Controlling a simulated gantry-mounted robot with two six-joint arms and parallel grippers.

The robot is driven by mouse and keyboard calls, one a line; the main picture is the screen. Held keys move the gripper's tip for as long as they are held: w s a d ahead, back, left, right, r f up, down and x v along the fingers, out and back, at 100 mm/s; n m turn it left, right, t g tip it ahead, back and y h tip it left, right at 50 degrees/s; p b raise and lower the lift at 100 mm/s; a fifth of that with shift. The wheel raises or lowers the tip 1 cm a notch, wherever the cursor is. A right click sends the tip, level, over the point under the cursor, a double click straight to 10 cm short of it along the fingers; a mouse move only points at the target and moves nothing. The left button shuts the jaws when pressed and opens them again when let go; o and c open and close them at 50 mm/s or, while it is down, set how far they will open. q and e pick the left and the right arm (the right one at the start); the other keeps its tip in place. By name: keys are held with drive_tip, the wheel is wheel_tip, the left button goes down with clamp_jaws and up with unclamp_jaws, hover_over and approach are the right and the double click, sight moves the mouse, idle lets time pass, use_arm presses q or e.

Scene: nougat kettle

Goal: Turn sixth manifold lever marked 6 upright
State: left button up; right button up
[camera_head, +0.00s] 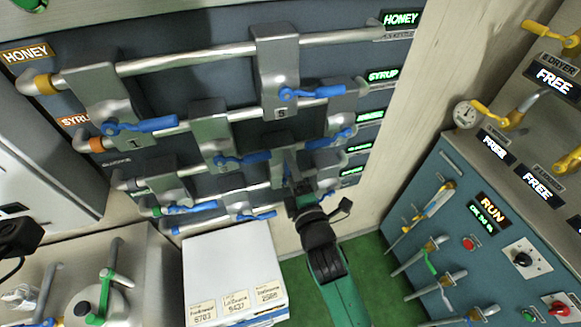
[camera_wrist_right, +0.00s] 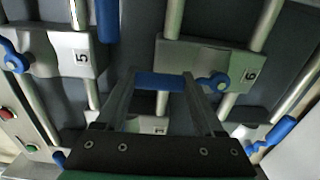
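The lever marked 6 shows in the right wrist view. Its blue handle (camera_wrist_right: 160,81) runs sideways across the gap between my fingers, and its blue pivot (camera_wrist_right: 218,82) sits beside the label 6 on a grey block (camera_wrist_right: 190,56). My right gripper (camera_wrist_right: 160,88) has its fingers spread, with the handle at the fingertips. I cannot tell whether they touch it. In the head view my right gripper (camera_head: 298,188) is at the manifold, below the block marked 5 (camera_head: 277,75), and hides most of lever 6.
Other blue levers crowd around, such as the ones on block 5 (camera_head: 318,92) and block 1 (camera_head: 145,126). Pipes cross the dark panel. A white box (camera_head: 232,265) stands below. A blue-grey control cabinet (camera_head: 455,215) stands at right, with green floor between.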

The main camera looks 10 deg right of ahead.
drive_tip(key=o, duration=0.4)
drive_tip(key=shift+c, duration=0.2)
drive_tip(key=s+d+p, duration=0.1)
drive_tip(key=s+p, duration=0.1)
drive_tip(key=s, duration=0.9)
drive_tip(key=shift+s+d, duration=0.25)
drive_tip(key=shift+s, duration=0.05)
